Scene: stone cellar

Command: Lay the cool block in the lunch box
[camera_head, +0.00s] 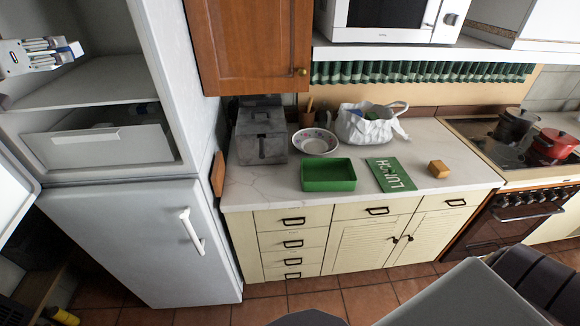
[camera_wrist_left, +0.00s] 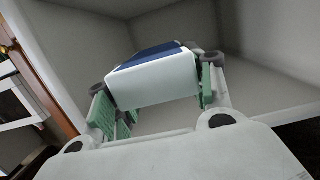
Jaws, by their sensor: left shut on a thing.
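The cool block (camera_wrist_left: 155,82), white with a blue top, sits between the green-padded fingers of my left gripper (camera_wrist_left: 158,98) in the left wrist view. The green lunch box (camera_head: 328,187) stands open and looks empty on the counter, well to the right of the gripper. Its green lid (camera_head: 390,174), marked LUNCH, lies flat beside it. My right gripper is not in view.
The fridge shelf (camera_head: 90,88) and drawer (camera_head: 95,145) are below the gripper. An orange-brown cabinet (camera_head: 250,45) hangs above.

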